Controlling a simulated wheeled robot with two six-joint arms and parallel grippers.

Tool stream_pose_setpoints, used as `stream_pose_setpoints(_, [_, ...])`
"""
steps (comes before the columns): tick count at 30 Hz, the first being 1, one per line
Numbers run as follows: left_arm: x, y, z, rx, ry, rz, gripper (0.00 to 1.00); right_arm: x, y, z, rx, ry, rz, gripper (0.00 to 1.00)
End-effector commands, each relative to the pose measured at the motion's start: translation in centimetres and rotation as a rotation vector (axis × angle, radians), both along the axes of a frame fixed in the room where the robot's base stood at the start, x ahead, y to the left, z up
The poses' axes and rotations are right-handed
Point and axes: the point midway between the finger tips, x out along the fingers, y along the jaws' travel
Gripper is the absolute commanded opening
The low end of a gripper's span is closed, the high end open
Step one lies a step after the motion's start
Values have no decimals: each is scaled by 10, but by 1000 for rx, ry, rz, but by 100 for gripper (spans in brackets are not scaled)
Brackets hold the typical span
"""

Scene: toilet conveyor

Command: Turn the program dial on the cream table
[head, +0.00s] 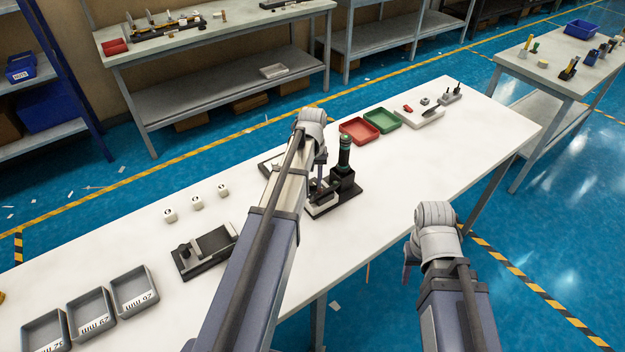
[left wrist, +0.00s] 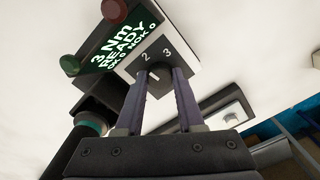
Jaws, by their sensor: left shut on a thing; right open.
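The cream table (head: 420,165) runs diagonally across the head view. A black station with a green-ringed upright tool (head: 344,160) stands on it, just right of my left gripper (head: 319,183). In the left wrist view my left gripper (left wrist: 159,73) is shut on the program dial at a white panel marked 2 and 3. My right gripper (head: 408,262) is open and empty, off the table's front edge.
Red (head: 359,131) and green (head: 382,119) trays lie beyond the station. A black fixture (head: 205,250), several small white parts (head: 197,202) and grey bins (head: 133,291) are at left. The table's middle right is clear.

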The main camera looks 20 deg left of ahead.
Motion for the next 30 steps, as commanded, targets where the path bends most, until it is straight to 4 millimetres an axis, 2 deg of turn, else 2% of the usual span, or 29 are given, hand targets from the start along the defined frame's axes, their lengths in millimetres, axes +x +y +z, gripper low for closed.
stream_pose_setpoints(12, [0,0,0,0,0,-152,0,0,0,0,0,0,0,50])
stream_pose_setpoints(28, [0,0,0,0,0,-168,0,0,0,0,0,0,0,50])
stream_pose_setpoints(29, [0,0,0,0,0,-168,41,0,0,0,0,0,0,50])
stream_pose_setpoints(30, [0,0,0,0,0,-168,45,0,0,0,0,0,0,50])
